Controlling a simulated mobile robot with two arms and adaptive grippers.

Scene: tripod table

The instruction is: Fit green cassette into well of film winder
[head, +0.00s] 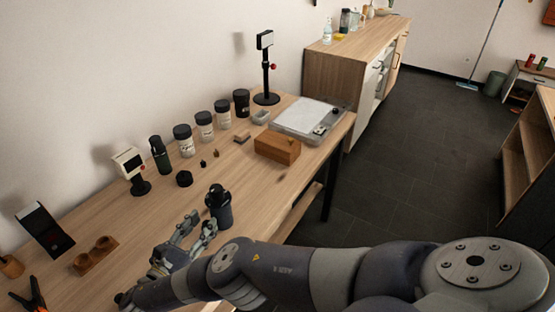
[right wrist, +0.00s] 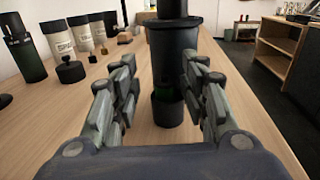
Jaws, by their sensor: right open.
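A dark upright cylinder (head: 218,207) with a wide collar stands near the front edge of the table; it may be the film winder, but I cannot be sure. In the right wrist view the dark cylinder (right wrist: 173,45) rises between the fingers, with a narrower, faintly green part low down. I cannot tell whether that green part is the cassette. My right gripper (head: 200,224) is open, its fingers (right wrist: 165,78) on either side of the lower part, with gaps visible. No other clear green cassette shows. My left gripper is not in view.
A black lid-like piece (head: 184,178), a dark green bottle (head: 160,155) and several labelled jars (head: 204,127) stand behind. A wooden box (head: 277,148) is further along the table (head: 258,198). A wooden two-cup holder (head: 96,256) is at left.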

